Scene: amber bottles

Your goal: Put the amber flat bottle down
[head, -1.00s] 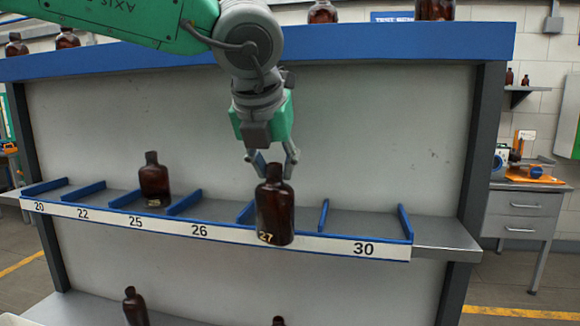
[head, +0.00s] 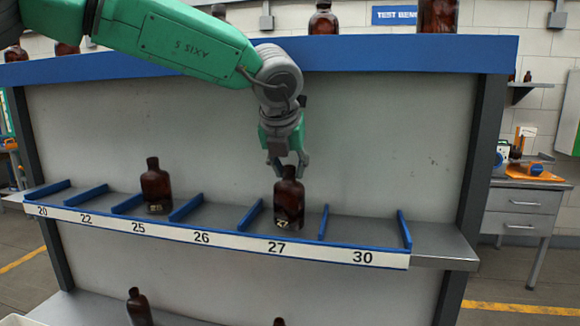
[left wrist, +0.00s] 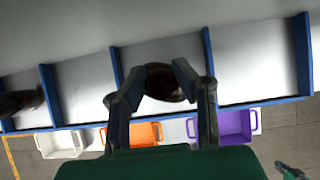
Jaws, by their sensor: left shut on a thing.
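The amber flat bottle (head: 289,204), dark brown with a small number label near its base, is upright in the slot marked 27 on the shelf (head: 445,243). My left gripper (head: 289,172) comes down from above and is shut on the bottle's neck. In the left wrist view the two fingers (left wrist: 158,85) close around the dark bottle (left wrist: 160,82), between two blue dividers. I cannot tell whether the bottle's base touches the shelf.
Another amber bottle (head: 156,186) stands in slot 25. Blue dividers (head: 323,222) flank slot 27, and slot 30 is empty. More bottles stand on the top ledge (head: 400,50). White, orange and purple bins (left wrist: 235,126) sit below in the left wrist view.

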